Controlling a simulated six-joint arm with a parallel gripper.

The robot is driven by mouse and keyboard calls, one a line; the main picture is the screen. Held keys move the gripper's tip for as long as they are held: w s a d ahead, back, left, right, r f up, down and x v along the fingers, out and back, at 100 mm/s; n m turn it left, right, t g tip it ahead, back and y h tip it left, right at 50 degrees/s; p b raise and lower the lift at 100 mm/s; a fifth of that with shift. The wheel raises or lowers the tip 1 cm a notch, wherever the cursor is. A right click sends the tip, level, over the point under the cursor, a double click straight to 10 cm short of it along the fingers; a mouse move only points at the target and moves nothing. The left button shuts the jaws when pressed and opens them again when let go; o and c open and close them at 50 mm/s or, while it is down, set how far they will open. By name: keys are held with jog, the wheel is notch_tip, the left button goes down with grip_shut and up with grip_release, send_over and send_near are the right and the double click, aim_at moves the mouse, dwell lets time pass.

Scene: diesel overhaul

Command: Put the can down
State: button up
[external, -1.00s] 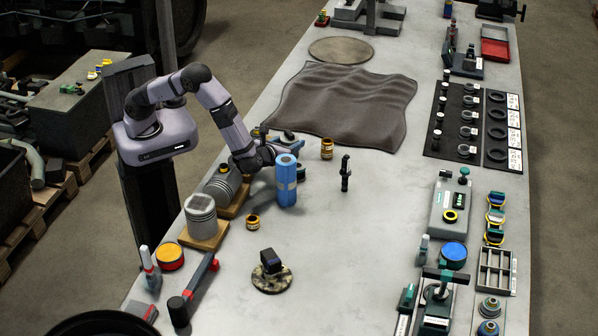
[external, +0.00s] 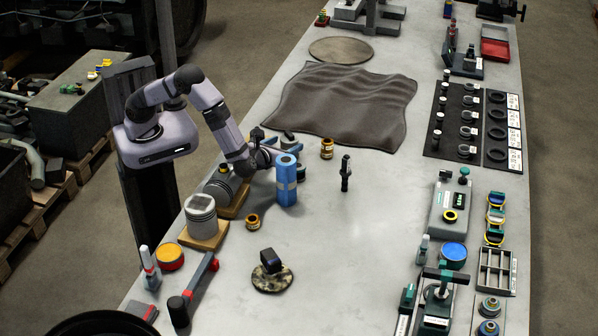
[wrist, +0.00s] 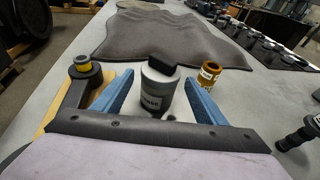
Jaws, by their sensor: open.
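In the wrist view a grey can (wrist: 155,97) with a pale label and a black top stands upright between the two blue fingers of my gripper (wrist: 159,78). The fingers are open, one on each side of the can, with a visible gap on the right. The can's base is partly hidden, so its contact with the bench is hard to judge. In the external view my gripper is low over the bench, partly hidden behind a blue upright roll (external: 287,182), and I cannot make out the can clearly there.
An amber jar (wrist: 209,75) stands right of the can, and a black upright tool (external: 345,172) farther right. A grey part on a wooden board (wrist: 78,92) is close on the left. A dark mat (external: 340,105) lies beyond.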

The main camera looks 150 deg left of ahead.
jog(key=v, duration=0.3)
jog(key=shift+w+d+r+b, duration=0.1)
jog(key=shift+w+d+b, duration=0.15)
jog(key=shift+b, duration=0.15)
jog(key=shift+d, duration=0.1)
